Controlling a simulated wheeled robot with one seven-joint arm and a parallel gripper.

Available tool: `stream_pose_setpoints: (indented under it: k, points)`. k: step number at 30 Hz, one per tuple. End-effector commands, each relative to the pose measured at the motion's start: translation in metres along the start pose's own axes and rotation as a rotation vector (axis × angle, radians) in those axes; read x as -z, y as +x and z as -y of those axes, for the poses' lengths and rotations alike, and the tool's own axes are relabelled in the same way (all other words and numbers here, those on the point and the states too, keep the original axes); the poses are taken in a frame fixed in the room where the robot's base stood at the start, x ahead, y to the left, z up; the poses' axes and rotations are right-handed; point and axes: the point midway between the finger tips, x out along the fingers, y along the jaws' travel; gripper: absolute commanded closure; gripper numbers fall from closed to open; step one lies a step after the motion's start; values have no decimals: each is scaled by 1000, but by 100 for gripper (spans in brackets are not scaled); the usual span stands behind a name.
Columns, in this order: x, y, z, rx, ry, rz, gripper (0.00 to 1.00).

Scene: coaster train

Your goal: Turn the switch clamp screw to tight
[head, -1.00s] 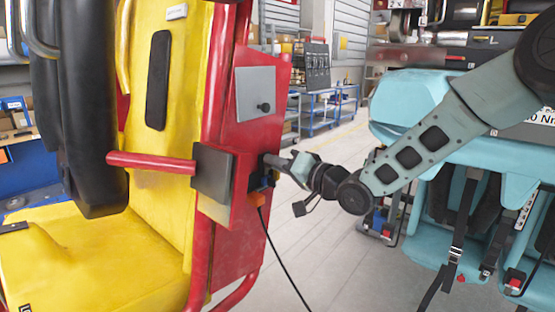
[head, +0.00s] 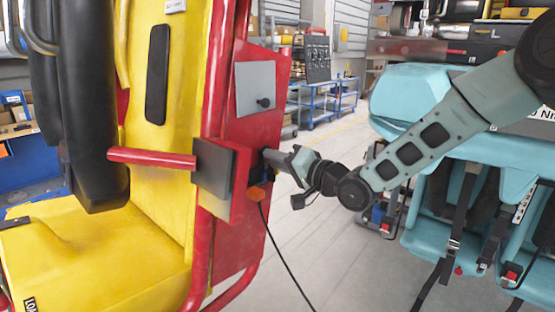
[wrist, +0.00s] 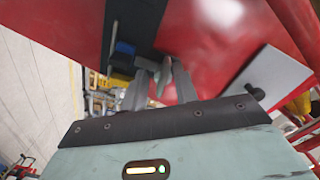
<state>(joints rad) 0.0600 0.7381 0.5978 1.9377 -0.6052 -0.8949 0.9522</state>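In the head view my gripper (head: 270,157) is at the dark bracket on the side of the red panel (head: 262,125); its fingertips are partly hidden there. In the wrist view the two fingers of my gripper (wrist: 160,85) stand apart. A small pale grey piece (wrist: 164,76), perhaps the clamp screw, shows between them, nearer the right finger. I cannot tell whether they touch it. A blue block (wrist: 123,48), possibly the switch, sits on the dark strip beside the left finger.
A grey plate with a black knob (head: 263,103) is above my gripper on the panel. A red bar with a dark pad (head: 213,170) is to its left. The yellow seat (head: 95,255) is at left, teal seats (head: 430,110) at right. Open floor lies between.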

Motion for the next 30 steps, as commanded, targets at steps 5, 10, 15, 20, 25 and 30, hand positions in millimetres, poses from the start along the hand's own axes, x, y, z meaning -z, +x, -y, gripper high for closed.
stream_pose_setpoints:
  k: [5, 10, 15, 20, 25, 30]
  points:
    - [2, 0, 1, 3, -2, -3, 71]
    - [3, -7, 1, 3, -3, -6, 71]
    - [2, -37, 0, 1, -5, -6, 71]
    - [2, -75, -1, 1, -5, -7, 71]
    - [2, -115, -1, -1, -4, -6, 71]
    - [1, -148, 0, 0, -3, -5, 71]
